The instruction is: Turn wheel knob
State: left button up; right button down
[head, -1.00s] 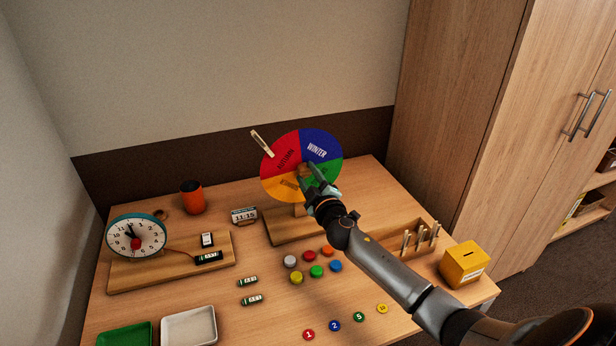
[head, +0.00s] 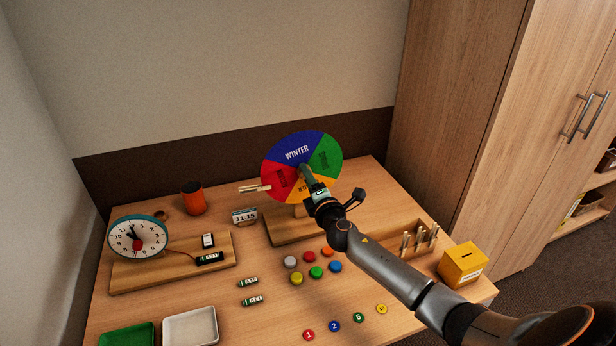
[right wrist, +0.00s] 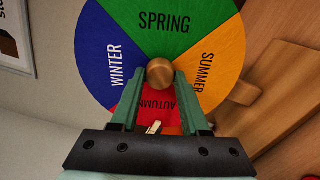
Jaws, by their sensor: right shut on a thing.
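The season wheel (head: 325,150) stands upright on a wooden base at the back of the table, with blue winter, green, orange and red sectors. In the head view winter is at the top, and a pale clothes peg (head: 255,188) sticks out at the left rim by the red sector. The round wooden knob (right wrist: 160,74) is at the wheel's centre in the right wrist view. My right gripper (head: 306,172) is shut on the knob, its green fingers (right wrist: 160,88) on either side of it. The peg (right wrist: 154,127) also shows below the knob there. My left gripper is not in view.
A clock (head: 137,237) on a wooden board stands at the left. A yellow box (head: 463,264) is at the right edge, and trays (head: 190,327) are at the front left.

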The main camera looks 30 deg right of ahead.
jog(key=shift+r+n+p, duration=0.1)
jog(key=shift+n+p, duration=3.6)
jog(key=shift+n, duration=12.6)
jog(key=shift+c, duration=1.9)
grip_release()
